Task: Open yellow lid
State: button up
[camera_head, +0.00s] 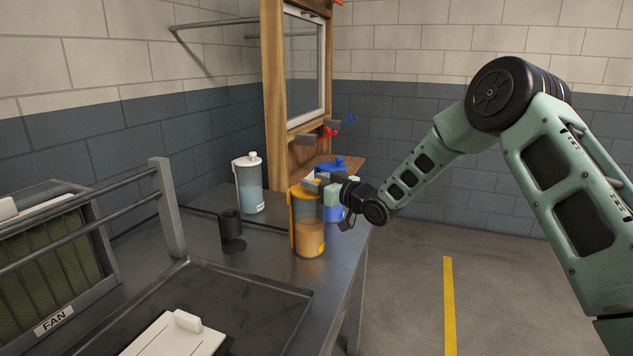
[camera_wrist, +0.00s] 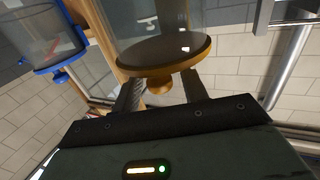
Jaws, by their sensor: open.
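The container with the yellow lid (camera_head: 310,238) stands upright on the metal bench near its right edge, with orange-brown contents. Its yellow lid (camera_head: 298,190) sits on top, partly hidden by my gripper (camera_head: 316,184), which reaches in from the right at lid height. In the tilted wrist view, the underexposed yellow lid (camera_wrist: 165,52) shows with its round knob (camera_wrist: 158,85). My gripper (camera_wrist: 160,88) is open, with one finger on each side of the knob. I cannot tell whether the fingers touch it.
A blue-lidded container (camera_head: 333,205) stands close behind the yellow one; it also shows in the wrist view (camera_wrist: 45,40). A white-lidded container (camera_head: 249,186) and a dark cup (camera_head: 231,228) stand to the left. A window frame (camera_head: 274,100) rises behind. The floor at right is clear.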

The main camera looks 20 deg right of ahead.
grip_shut()
jog(key=shift+r, duration=0.15)
